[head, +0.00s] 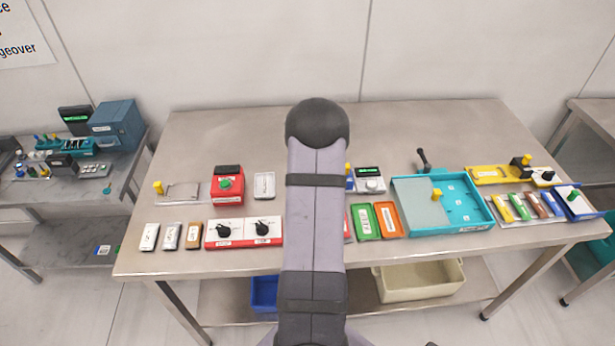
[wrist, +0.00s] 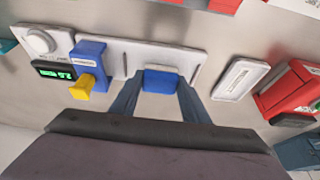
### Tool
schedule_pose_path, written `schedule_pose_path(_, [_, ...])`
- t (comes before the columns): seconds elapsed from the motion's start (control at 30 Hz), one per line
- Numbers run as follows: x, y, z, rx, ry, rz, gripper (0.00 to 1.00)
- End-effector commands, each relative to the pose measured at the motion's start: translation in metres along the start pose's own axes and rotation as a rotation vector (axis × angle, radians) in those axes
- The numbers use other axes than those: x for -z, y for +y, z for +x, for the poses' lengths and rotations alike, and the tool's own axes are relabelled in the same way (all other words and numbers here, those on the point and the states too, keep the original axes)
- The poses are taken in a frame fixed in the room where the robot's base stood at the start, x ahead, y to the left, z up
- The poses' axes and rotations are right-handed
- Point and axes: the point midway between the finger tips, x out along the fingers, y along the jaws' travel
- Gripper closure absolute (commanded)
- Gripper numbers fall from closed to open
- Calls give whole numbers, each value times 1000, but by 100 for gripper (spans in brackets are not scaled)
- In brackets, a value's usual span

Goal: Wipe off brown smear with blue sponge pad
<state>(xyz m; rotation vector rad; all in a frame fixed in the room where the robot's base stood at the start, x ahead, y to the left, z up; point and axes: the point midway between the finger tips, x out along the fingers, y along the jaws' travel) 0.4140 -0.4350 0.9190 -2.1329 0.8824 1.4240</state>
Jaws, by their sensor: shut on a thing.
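My gripper (wrist: 157,88) shows in the wrist view, its two grey fingers closed on the sides of a blue pad (wrist: 161,79), which fits the blue sponge pad. The pad is over or against a long pale plate (wrist: 190,62); I cannot tell whether it touches. No brown smear can be made out in either view. In the head view my own arm hides the gripper, the pad and most of the plate.
In the wrist view, a blue block with a yellow lever (wrist: 90,62) and a device with a green display (wrist: 52,71) are left of the pad. A white tray (wrist: 241,78) and a red device (wrist: 290,92) are to the right. The table's back strip (head: 400,125) is clear.

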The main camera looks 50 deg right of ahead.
Motion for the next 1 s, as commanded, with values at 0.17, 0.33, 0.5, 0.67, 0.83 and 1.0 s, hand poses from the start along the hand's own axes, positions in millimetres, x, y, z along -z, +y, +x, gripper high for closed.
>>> schedule_pose_path(0.17, [0, 1, 0, 0, 0, 1, 76])
schedule_pose_path(0.33, [0, 8, 1, 0, 0, 2, 76])
schedule_pose_path(0.5, [-1, 22, 3, -1, 1, 3, 76])
schedule_pose_path(0.67, [-1, 31, 3, 0, 0, 2, 76])
schedule_pose_path(0.83, [-1, 35, 3, -1, 0, 0, 76])
schedule_pose_path(1.0, [-2, 36, 5, -2, 1, 0, 76])
